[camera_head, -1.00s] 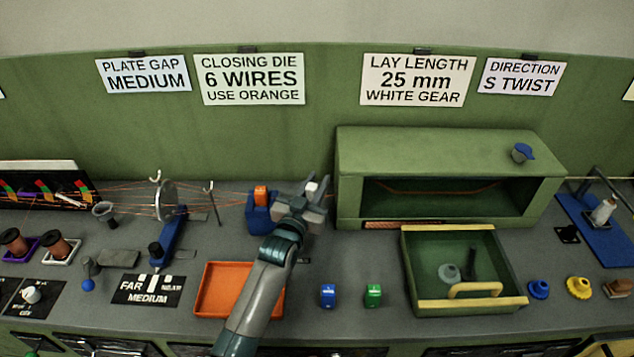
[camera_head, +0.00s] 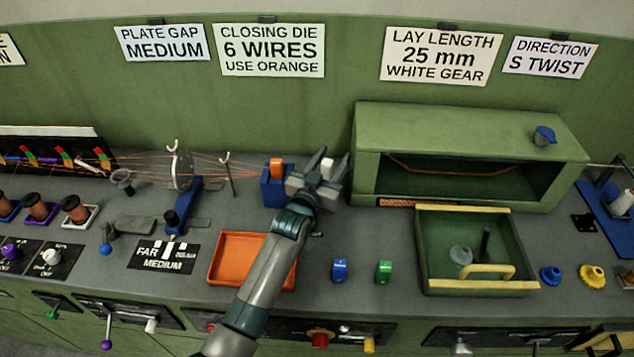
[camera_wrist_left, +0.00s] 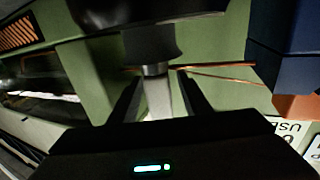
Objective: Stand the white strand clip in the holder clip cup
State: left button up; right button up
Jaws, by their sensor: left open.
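A white block (camera_head: 327,167), which looks like the white strand clip, shows at the fingertips of my left gripper (camera_head: 320,172), just right of the blue die holder. In the left wrist view a pale upright piece (camera_wrist_left: 158,97) stands between the two dark, parted fingers (camera_wrist_left: 160,100), in line with a dark round part (camera_wrist_left: 145,38) that may be the holder clip cup. My left gripper is open around the pale piece; contact cannot be told. The cup is hidden by the gripper in the head view. My right gripper is not in view.
The blue holder (camera_head: 270,190) with an orange die (camera_head: 277,167) stands close left of the gripper, and thin orange wires run to it. A green housing (camera_head: 470,130) stands close right. An orange tray (camera_head: 222,275) and blue (camera_head: 340,270) and green (camera_head: 384,272) blocks lie in front.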

pick_arm(q)
jog(key=shift+s+a+f, duration=0.15)
jog(key=shift+s+a, duration=0.15)
jog(key=shift+s, duration=0.3)
jog(key=b+v, duration=0.3)
jog(key=v, duration=1.3)
jog(key=shift+b, duration=0.4)
jog(key=shift+w, duration=0.1)
